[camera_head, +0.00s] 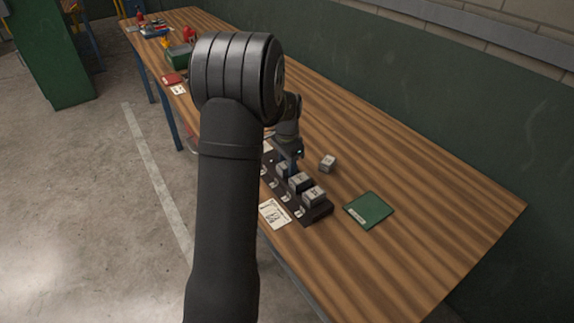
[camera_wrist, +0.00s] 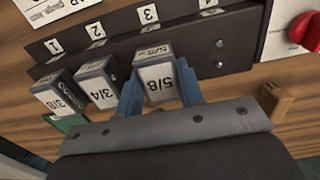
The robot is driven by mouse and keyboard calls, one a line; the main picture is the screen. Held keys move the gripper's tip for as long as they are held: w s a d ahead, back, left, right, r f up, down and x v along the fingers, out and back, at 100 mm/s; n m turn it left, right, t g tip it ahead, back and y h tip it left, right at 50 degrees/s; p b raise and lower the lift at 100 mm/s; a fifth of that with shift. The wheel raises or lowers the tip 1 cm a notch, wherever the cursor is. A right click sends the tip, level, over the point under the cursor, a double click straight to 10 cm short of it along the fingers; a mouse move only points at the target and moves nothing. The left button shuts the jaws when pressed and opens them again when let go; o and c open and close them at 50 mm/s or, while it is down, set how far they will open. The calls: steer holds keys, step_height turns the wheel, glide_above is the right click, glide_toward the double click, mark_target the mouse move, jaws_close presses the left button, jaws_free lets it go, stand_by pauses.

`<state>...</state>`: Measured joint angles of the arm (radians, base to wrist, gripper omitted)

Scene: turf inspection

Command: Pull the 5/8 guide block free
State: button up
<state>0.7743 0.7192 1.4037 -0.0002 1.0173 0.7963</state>
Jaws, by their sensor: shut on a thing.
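The 5/8 guide block (camera_wrist: 158,82) is a grey block with a white label, in front of the number 3 on the black rack (camera_wrist: 225,48). My gripper (camera_wrist: 159,90) is shut on it, with one blue finger on each side. The block lines up with its neighbours, and its lower part is hidden, so I cannot tell whether it is lifted. The 3/4 block (camera_wrist: 101,90) and 3/8 block (camera_wrist: 58,97) stand at numbers 2 and 1. Position 4 holds no block. In the head view my gripper (camera_head: 287,165) is over the rack (camera_head: 320,213), its fingertips mostly hidden.
A loose block (camera_head: 327,163) lies behind the rack, and a green pad (camera_head: 368,210) lies to its right. A white card (camera_head: 273,213) is in front. In the wrist view, a red knob (camera_wrist: 305,30) and a small wooden piece (camera_wrist: 275,100) are at right. The table's right end is clear.

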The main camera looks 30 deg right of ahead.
steer(key=shift+r, duration=1)
steer(key=shift+r, duration=0.15)
steer(key=shift+r, duration=2.35)
